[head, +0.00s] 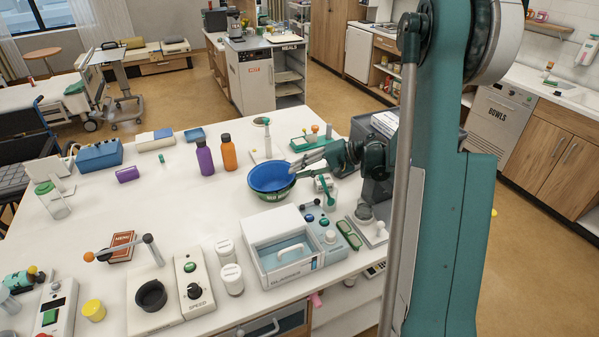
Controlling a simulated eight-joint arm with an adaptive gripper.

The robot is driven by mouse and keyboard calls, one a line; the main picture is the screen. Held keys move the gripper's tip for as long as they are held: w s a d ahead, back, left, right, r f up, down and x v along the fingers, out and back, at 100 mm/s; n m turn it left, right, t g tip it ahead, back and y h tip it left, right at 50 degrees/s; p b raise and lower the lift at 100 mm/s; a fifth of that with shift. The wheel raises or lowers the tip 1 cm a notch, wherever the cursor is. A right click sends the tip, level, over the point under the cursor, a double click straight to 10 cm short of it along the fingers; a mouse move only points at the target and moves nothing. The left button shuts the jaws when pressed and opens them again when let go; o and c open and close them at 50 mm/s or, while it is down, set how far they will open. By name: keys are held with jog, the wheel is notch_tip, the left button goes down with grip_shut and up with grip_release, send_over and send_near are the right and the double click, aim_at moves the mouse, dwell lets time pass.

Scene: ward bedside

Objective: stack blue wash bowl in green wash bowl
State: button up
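The blue wash bowl (268,178) sits inside or right over the green wash bowl (272,196) on the white table; I cannot tell if it is fully seated. It looks slightly tilted, and only the front outer wall of the green bowl shows below it. My gripper (297,165) comes in from the right, with its grey fingers at the blue bowl's right rim. The view is too small to tell if the fingers are closed on the rim or just beside it.
A purple bottle (205,158) and an orange bottle (229,152) stand behind left of the bowls. A green tray (311,140) lies behind my gripper. A white device with a clear lid (280,247) stands in front. The table's left middle is mostly clear.

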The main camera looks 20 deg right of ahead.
jog(key=p+v, duration=0.1)
jog(key=v, duration=1.1)
jog(key=shift+a, duration=0.1)
jog(key=s+a+r+n+g+h, duration=0.1)
jog(key=s+a+r, duration=0.2)
jog(key=a, duration=0.3)
jog(key=s+a+r+h, duration=0.2)
jog(key=s+a+r, duration=0.1)
jog(key=a, duration=0.2)
jog(key=s+a+r+n+g+h, duration=0.1)
jog(key=s+a+r, duration=0.1)
jog(key=s+a, duration=0.3)
jog(key=s+a+r+n+t+h, duration=0.1)
jog(key=s+a+n+h, duration=0.1)
jog(key=s, duration=0.8)
jog(key=s+a+r+n+t+h, duration=0.1)
jog(key=s+a+n+h, duration=0.1)
jog(key=s+a+h, duration=0.2)
jog(key=s+a, duration=0.3)
jog(key=s, duration=0.4)
jog(key=shift+a+n, duration=0.2)
jog(key=shift+n, duration=0.2)
